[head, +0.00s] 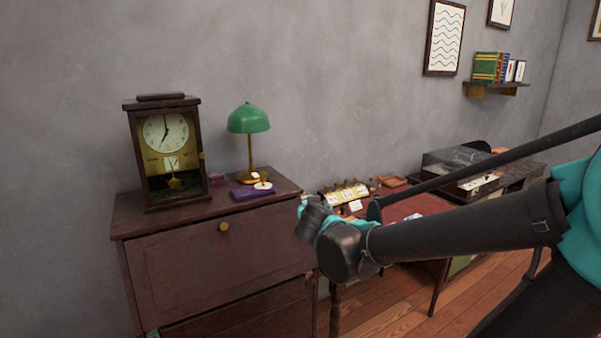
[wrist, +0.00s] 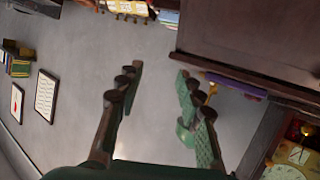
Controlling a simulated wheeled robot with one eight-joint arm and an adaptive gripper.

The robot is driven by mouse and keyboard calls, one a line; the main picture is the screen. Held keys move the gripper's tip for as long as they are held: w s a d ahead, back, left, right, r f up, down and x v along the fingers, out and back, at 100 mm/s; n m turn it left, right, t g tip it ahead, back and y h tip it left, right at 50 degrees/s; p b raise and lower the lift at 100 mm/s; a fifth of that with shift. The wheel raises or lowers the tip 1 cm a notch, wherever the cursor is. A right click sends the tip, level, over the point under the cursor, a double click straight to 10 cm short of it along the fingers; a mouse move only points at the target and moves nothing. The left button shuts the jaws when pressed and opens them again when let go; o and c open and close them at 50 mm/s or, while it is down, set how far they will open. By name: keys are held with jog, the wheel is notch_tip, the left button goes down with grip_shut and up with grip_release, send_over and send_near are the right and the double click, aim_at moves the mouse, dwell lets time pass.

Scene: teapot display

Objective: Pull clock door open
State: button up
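The clock (head: 165,178) is a dark wooden case with a round white dial and a pendulum, standing upright on the left of the brown cabinet. Its front door (head: 150,190) looks shut, with a small knob (head: 201,155) at its right edge. In the wrist view part of the clock (wrist: 290,158) shows tilted in the lower right corner. My gripper (head: 308,214) is right of the cabinet in the head view, well away from the clock. In the wrist view my gripper (wrist: 160,75) has its two fingers apart with nothing between them. Its fingertips are unclear in the head view.
A green lamp (head: 248,120) and a purple book or cloth (head: 252,190) with a small white item stand on the cabinet (head: 225,262), right of the clock. A desk (head: 420,205) with several small items lies behind my arm. The space above the cabinet's right end is clear.

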aim_at(203, 156)
jog(key=s+d+f+m+g+h, duration=0.25)
jog(key=s+d+f+g, duration=0.3)
jog(key=d+f, duration=0.7)
jog(key=s+d+f+n+g+y, duration=0.1)
jog(key=s+d+f+g, duration=0.1)
jog(key=s+f, duration=0.4)
jog(key=s+d+f+g+y, duration=0.2)
jog(key=s+d+f, duration=0.1)
jog(key=s, duration=0.5)
jog(key=w+a+r+n+t+h, duration=0.3)
jog(key=w+r+n+t, duration=0.1)
jog(key=w+r+n, duration=0.65)
jog(key=w+a+r+n+t+y, duration=0.1)
jog(key=w+a+r+n+t, duration=0.4)
jog(key=w+a+r+n, duration=0.45)
jog(key=s+a+r+n+t+y, duration=0.15)
jog(key=a+r+n+y, duration=0.3)
jog(key=a+n, duration=0.45)
jog(key=s+a+r+n+y, duration=0.3)
jog(key=a+r+n, duration=0.25)
jog(key=a, duration=0.55)
jog(key=s+a+r+n+y, duration=0.2)
jog(key=a+r+n+y, duration=0.2)
jog(key=a+n, duration=0.55)
jog(key=shift+m, duration=0.65)
jog(key=x, duration=1.7)
jog(key=shift+w+a+r, duration=0.2)
jog(key=shift+w+r, duration=0.05)
